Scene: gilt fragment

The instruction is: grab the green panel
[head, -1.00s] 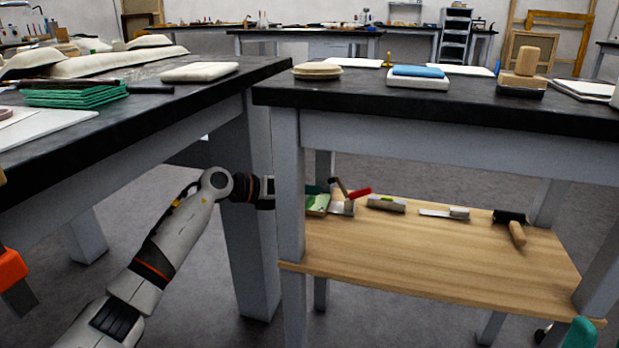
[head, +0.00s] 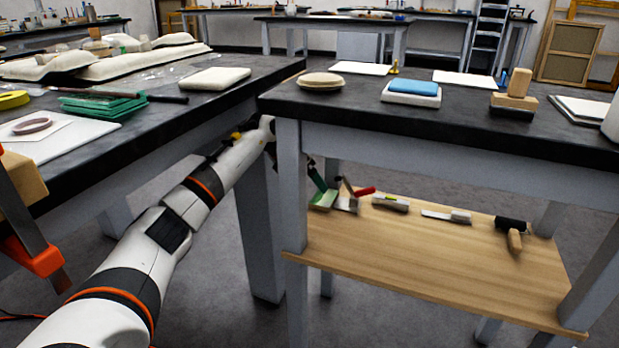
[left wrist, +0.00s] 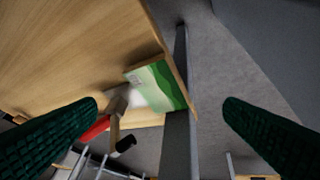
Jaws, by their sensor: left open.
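The green panel (head: 323,199) is a small flat piece with light and dark green bands and a whitish end. It lies at the left end of the wooden lower shelf (head: 430,265); it also shows in the left wrist view (left wrist: 160,87), near the shelf's edge. My left gripper (head: 316,172) is partly hidden behind the table leg in the head view. In the left wrist view its two dark green fingers (left wrist: 161,104) are wide apart, with the panel beyond and between them, and nothing held. My right gripper is not in view.
A red-handled tool (head: 360,191) lies close beside the panel. A level-like block (head: 390,203), a brush (head: 447,215) and a black-headed mallet (head: 512,232) lie farther right. The grey table leg (head: 290,200) and black tabletop (head: 450,115) bound the shelf.

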